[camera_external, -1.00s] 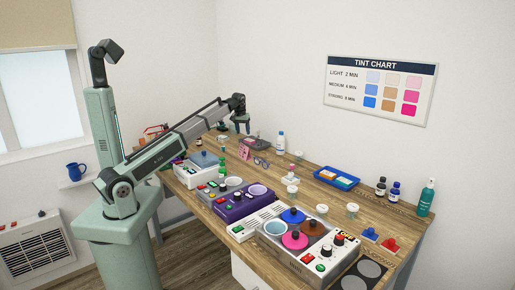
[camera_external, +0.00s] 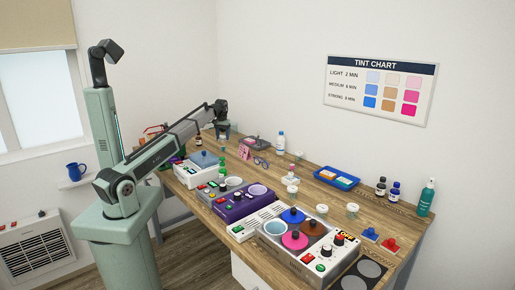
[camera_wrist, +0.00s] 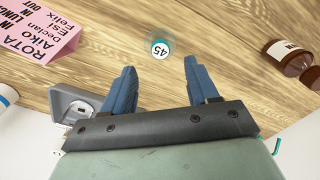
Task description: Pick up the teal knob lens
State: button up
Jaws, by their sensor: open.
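In the external view my gripper (camera_external: 222,129) is low over the far left end of the table, and the lens is too small there to tell.
A grey box (camera_wrist: 80,104) is partly behind the left finger. The external view shows a purple machine (camera_external: 240,201) and a blue tray (camera_external: 337,178) farther along the table (camera_external: 315,197).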

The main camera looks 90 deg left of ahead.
aim_at(223, 148)
jog(key=shift+f, duration=3.45)
jog(key=shift+c, duration=0.4)
grip_shut()
